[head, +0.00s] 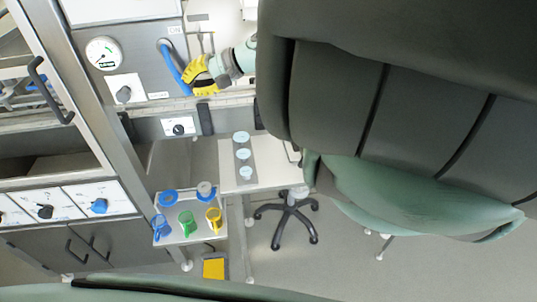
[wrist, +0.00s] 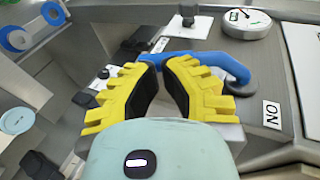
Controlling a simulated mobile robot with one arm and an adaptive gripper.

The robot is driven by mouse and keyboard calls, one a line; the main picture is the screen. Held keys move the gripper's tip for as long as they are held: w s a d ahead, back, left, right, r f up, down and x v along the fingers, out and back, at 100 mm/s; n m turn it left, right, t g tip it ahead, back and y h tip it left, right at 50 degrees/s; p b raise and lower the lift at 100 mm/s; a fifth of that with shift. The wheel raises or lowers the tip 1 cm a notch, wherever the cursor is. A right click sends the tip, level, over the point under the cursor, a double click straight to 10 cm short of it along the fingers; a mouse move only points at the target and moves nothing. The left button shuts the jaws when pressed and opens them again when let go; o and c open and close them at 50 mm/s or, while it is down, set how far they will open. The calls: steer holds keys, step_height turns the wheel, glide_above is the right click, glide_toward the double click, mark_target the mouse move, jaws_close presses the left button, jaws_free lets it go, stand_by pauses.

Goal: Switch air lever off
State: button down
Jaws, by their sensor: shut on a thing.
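The air lever (head: 171,62) is a blue curved handle on the grey panel, running down and slightly right from its pivot. In the wrist view the blue lever (wrist: 213,60) lies across behind the fingertips, with its pivot end at the right. An ON label (wrist: 271,115) sits near the pivot end; it is also in the head view (head: 174,30). My yellow-fingered gripper (head: 191,80) is at the lever's lower part, shut on it. In the wrist view the fingers of my gripper (wrist: 161,68) hide part of the lever, so the exact contact is hidden.
A round gauge (head: 103,53) and a dark knob (head: 124,94) are left of the lever. A small label (head: 158,96) is below it. A white table (head: 262,180) and a tray (head: 178,238) with coloured jugs stand below. A yellow pedal (head: 213,268) is on the floor.

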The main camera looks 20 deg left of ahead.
mark_target(185, 91)
steer(key=y+b, duration=0.1)
steer(key=b, duration=0.1)
steer(key=a+f+y+b, duration=0.1)
steer(key=b, duration=0.1)
steer(key=f+m+g+y+b, duration=0.1)
steer(key=b, duration=0.2)
steer(key=shift+s+a+f, duration=0.2)
steer(key=shift+s+f, duration=0.05)
steer(key=shift+s+a+y+b, duration=0.1)
steer(key=shift+a+y+b, duration=0.1)
steer(key=shift+y+b, duration=0.2)
steer(key=shift+s+a+b, duration=0.15)
steer(key=shift+a+b, duration=0.1)
steer(key=shift+b, duration=0.3)
steer(key=shift+s+a, duration=0.1)
steer(key=shift+d+r, duration=0.15)
steer(key=shift+d, duration=0.25)
steer(key=f+b+v, duration=0.1)
steer(key=v, duration=1.2)
steer(key=shift+w+f, duration=0.1)
steer(key=shift+w, duration=0.15)
